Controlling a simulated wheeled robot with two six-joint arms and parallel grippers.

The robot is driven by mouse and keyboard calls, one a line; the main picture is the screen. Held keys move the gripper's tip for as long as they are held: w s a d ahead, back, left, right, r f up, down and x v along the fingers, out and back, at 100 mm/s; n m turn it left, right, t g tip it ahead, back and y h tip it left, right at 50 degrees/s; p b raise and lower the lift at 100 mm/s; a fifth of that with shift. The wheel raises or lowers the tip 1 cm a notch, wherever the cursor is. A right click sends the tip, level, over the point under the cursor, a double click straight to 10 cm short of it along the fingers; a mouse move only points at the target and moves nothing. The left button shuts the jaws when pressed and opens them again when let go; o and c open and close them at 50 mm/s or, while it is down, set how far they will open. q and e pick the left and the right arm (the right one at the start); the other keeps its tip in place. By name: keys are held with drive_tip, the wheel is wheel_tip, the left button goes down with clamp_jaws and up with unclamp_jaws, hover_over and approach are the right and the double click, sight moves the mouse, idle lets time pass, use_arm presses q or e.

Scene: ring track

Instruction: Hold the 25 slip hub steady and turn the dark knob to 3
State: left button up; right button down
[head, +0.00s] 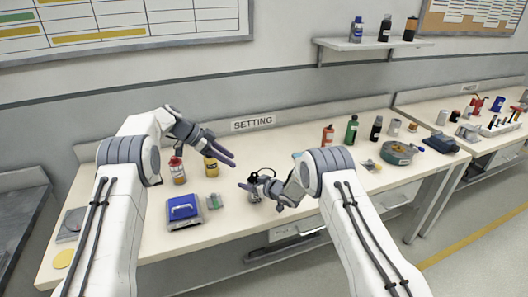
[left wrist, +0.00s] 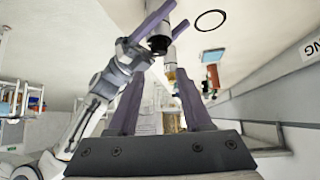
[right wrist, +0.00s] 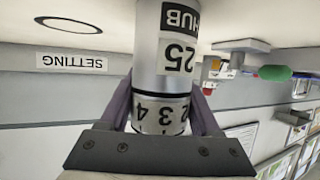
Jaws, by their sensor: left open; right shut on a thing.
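My right gripper (head: 262,197) is shut on the hub, with one finger on each side. The dark knob (left wrist: 158,44) shows as a black end on top of the hub in the left wrist view; my palm hides it in the right wrist view. My left gripper (head: 232,159) is open and empty, above and to the left of the hub.
A thin black ring outline (left wrist: 210,20) lies on the table by the hub. A SETTING sign (head: 253,124) is behind. A round green-grey container (head: 398,153) stands right.

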use_arm(q)
drive_tip(key=m+t+y, duration=0.2)
drive_tip(key=m+y, duration=0.9)
drive_tip(key=y, duration=0.1)
approach(254, 174)
drive_tip(key=x, duration=0.8)
drive_tip(key=shift+f, duration=0.25)
drive_tip(key=shift+w+r, duration=0.1)
drive_tip(key=shift+m, duration=0.4)
drive_tip(key=shift+m, duration=0.3)
drive_tip(key=v, duration=1.2)
drive_tip(key=shift+a, duration=0.25)
